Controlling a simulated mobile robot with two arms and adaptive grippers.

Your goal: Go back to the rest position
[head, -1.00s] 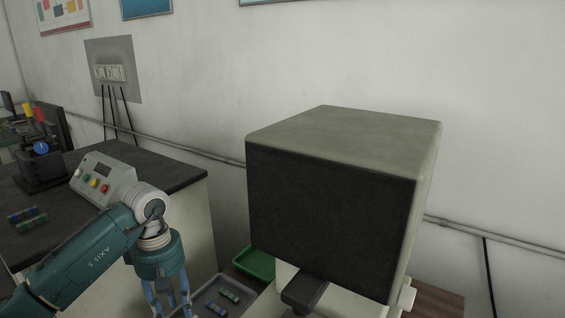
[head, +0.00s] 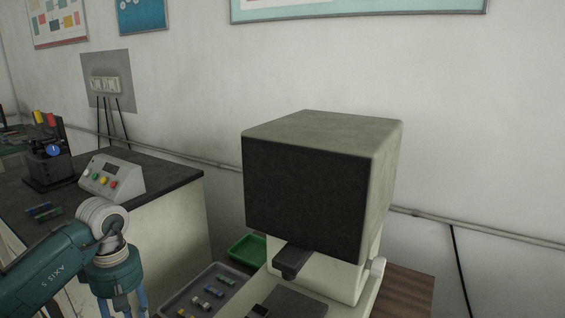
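My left arm comes in at the lower left, teal with light grey joints. Its wrist points down, and only the upper part of the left gripper (head: 122,303) shows at the bottom edge. Its fingertips are cut off, so I cannot tell whether it is open or shut. It hangs to the left of a grey tray. My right gripper is out of view.
A grey tray (head: 232,271) holds several small coloured cylinders. A green tray (head: 240,247) lies behind it. A large dark-fronted machine (head: 305,199) stands on a wooden table (head: 410,294). A dark-topped bench (head: 170,176) at left carries a control box (head: 117,179).

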